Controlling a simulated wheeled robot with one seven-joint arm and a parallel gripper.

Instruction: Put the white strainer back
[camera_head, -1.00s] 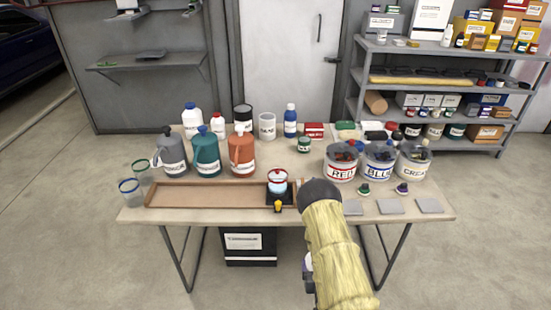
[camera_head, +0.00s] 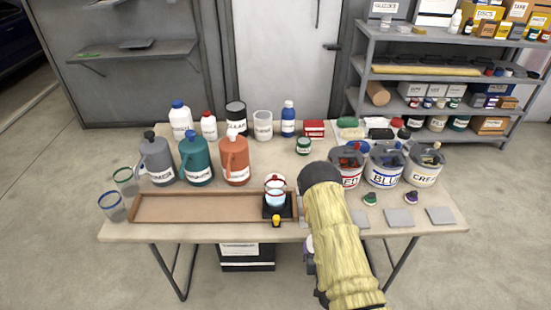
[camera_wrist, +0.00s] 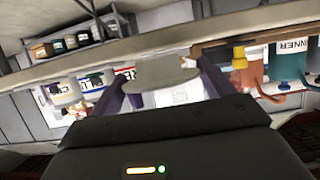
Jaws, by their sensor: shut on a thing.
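My gripper (camera_wrist: 163,88) is shut on a pale grey-white round thing (camera_wrist: 165,68), which looks like the white strainer. In the wrist view, its broad flat face shows between the purple fingers. A white piece with a red band (camera_head: 275,182) stands over a cup of light-blue liquid (camera_head: 275,200) on a dark square base, at the right end of the brown tray (camera_head: 180,219).
The table (camera_head: 330,235) bears jugs, bottles and RED, BLUE (camera_head: 385,177) and CREAM (camera_head: 422,176) cans. Grey square pads (camera_head: 398,217) lie at the right front. A yellow-topped item (camera_head: 276,220) sits at the front edge. A loaded shelf (camera_head: 440,75) stands behind right.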

